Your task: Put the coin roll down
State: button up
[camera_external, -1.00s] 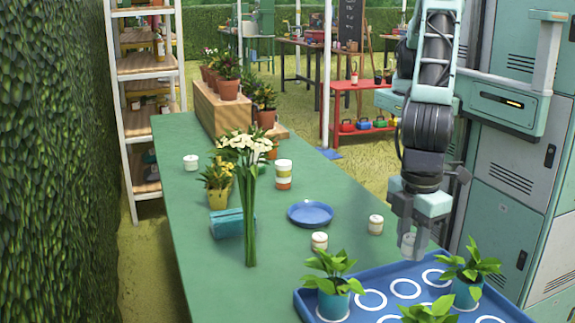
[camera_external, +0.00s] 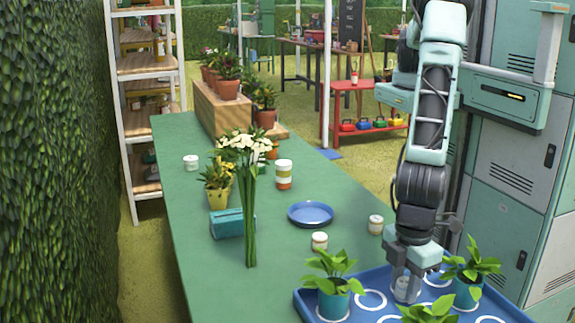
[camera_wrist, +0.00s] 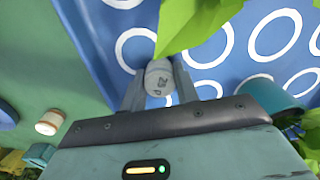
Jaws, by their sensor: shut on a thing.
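The coin roll (camera_wrist: 159,82) is a small pale cylinder with dark marks on its end. It also shows between my fingers in the external view (camera_external: 403,287). My gripper (camera_external: 404,288) points down and is shut on it, at the blue tray with white rings (camera_external: 297,294). In the wrist view my fingers (camera_wrist: 159,90) stand on both sides of the roll, near a white ring. I cannot tell whether the roll touches the tray. Two similar pale rolls stand on the green table, one near the tray (camera_external: 319,241) and one to the right (camera_external: 376,224).
Potted plants stand on the tray at left (camera_external: 333,284), right (camera_external: 468,276) and front (camera_external: 430,312); a leaf (camera_wrist: 195,22) hangs near the roll in the wrist view. A blue plate (camera_external: 310,214) and a flower bunch (camera_external: 249,200) are on the table.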

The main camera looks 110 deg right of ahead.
aim_at(405, 282)
jog(key=shift+f, duration=0.2)
jog(key=o, duration=1.1)
jog(key=shift+c, duration=0.2)
jog(key=shift+r, duration=0.2)
notch_tip(405, 282, up, 12)
jog(key=b, duration=0.1)
jog(key=shift+b, duration=0.35)
jog(key=s+d+r+n, duration=0.2)
jog(key=s+d+r, duration=0.3)
jog(key=d, duration=0.3)
jog(key=s+d+r+n, duration=0.2)
jog(key=s+d+r, duration=0.2)
jog(key=d+r, duration=0.2)
jog(key=s+d+r+n, duration=0.2)
jog(key=s+d+r, duration=0.3)
jog(key=d, duration=0.5)
jog(key=shift+s+d+r+n+y, duration=0.2)
jog(key=shift+s+r+n+y, duration=0.1)
jog(key=shift+s+r+n, duration=0.1)
